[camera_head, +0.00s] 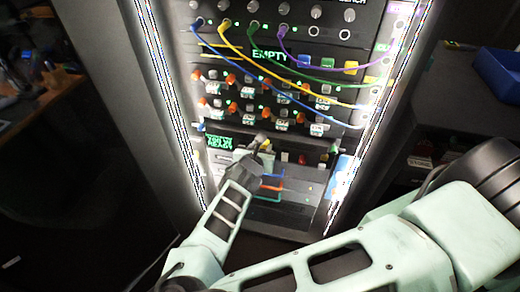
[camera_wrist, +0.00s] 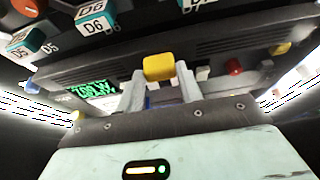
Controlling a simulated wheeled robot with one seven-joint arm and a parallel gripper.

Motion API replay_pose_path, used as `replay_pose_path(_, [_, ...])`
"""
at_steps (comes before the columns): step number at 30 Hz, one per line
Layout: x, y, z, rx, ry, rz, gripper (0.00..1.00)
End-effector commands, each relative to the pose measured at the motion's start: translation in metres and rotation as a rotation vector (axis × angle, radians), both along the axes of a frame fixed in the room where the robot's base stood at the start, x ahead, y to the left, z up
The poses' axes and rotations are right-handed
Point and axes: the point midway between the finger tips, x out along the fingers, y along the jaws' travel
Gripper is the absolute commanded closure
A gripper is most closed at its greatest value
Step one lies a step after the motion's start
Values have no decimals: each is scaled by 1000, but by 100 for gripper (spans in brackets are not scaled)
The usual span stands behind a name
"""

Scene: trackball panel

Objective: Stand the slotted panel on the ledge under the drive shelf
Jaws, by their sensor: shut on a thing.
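My gripper (camera_wrist: 160,85) reaches the lower part of the rack; in the head view (camera_head: 262,148) its tips are small and partly blurred. In the wrist view its two pale fingers close on a small yellow block (camera_wrist: 158,67), one finger on each side. Behind the block runs a long grey front with fine slots (camera_wrist: 225,47), at a tilt in the picture. I cannot tell whether this is the slotted panel or the drive shelf, or whether the block is fixed to it. The ledge cannot be made out clearly.
A green-lit display (camera_head: 219,142) is left of the gripper. Below is a dark bay with blue, orange and green cables (camera_head: 268,187). Patch cables (camera_head: 300,85) hang higher on the rack. Bright light strips (camera_head: 165,80) edge both sides. A blue bin (camera_head: 500,72) stands at right.

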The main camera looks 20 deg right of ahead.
Motion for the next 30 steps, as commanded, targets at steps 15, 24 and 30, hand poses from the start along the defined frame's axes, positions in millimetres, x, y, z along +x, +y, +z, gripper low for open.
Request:
replay_pose_path(15, [11, -8, 1, -1, -3, -1, 96])
replay_pose_path(24, [16, -12, 1, -1, -1, -1, 96])
replay_pose_path(30, [20, -15, 1, -2, -1, -2, 96])
